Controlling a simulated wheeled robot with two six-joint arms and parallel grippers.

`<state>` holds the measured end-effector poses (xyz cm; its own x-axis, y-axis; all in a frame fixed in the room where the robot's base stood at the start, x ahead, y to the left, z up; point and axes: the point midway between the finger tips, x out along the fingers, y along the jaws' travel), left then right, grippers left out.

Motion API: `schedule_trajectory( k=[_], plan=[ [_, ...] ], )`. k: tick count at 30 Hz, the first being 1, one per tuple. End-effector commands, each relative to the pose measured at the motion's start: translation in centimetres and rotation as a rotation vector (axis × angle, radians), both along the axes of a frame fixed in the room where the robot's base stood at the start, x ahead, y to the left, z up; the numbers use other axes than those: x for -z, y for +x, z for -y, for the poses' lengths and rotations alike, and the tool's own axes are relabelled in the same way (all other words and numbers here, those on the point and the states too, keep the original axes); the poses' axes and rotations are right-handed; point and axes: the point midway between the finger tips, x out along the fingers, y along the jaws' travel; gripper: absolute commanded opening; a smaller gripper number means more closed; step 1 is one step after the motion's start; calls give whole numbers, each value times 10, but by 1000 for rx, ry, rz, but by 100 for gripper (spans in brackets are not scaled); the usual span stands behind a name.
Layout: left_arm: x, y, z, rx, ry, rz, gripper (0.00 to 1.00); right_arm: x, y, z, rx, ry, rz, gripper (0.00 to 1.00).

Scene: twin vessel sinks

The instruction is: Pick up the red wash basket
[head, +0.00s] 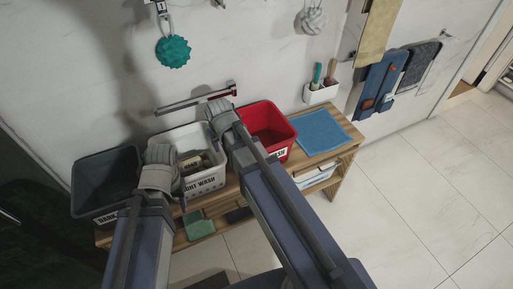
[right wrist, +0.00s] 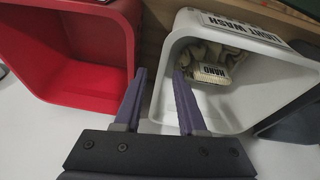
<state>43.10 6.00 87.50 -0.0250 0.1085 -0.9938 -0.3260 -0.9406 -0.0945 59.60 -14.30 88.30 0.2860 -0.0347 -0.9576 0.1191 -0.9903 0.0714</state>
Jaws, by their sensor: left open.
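The red wash basket (head: 268,122) stands on the wooden bench, to the right of the white light wash basket (head: 204,181). My right arm hides its left part in the head view. In the right wrist view the empty-looking red basket (right wrist: 75,50) is at the left and the white basket (right wrist: 245,105) at the right. My right gripper (right wrist: 160,72) is open, its two fingers apart near the facing rims of the two baskets. Whether it touches either is unclear. My left gripper (head: 159,156) is open at the white basket's left side, by the dark basket; its fingertips are hard to make out.
The dark wash basket (head: 104,182) stands at the bench's left end. A blue cloth (head: 322,132) lies right of the red basket. A white brush holder (head: 320,93) and a wall bar (head: 195,99) are behind. The tiled floor at right is clear.

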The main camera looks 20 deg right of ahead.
Motion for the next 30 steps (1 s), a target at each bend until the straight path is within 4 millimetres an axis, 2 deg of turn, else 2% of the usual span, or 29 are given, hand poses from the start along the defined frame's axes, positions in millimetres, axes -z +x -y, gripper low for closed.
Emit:
schedule_trajectory(
  k=[1,3,6,14,25,30],
  plan=[
    [6,0,0,0,0,0,50,3,20,16,25,5,35,40],
    [7,0,0,0,0,0,50,2,35,30,46,9,75,40],
    [8,0,0,0,0,0,50,1,46,41,60,10,104,40],
    [15,0,0,0,0,0,50,7,48,43,61,10,109,40],
    [62,0,0,0,0,0,50,54,66,45,60,10,108,40],
    [72,0,0,0,0,0,50,64,72,45,60,10,108,40]
  ],
)
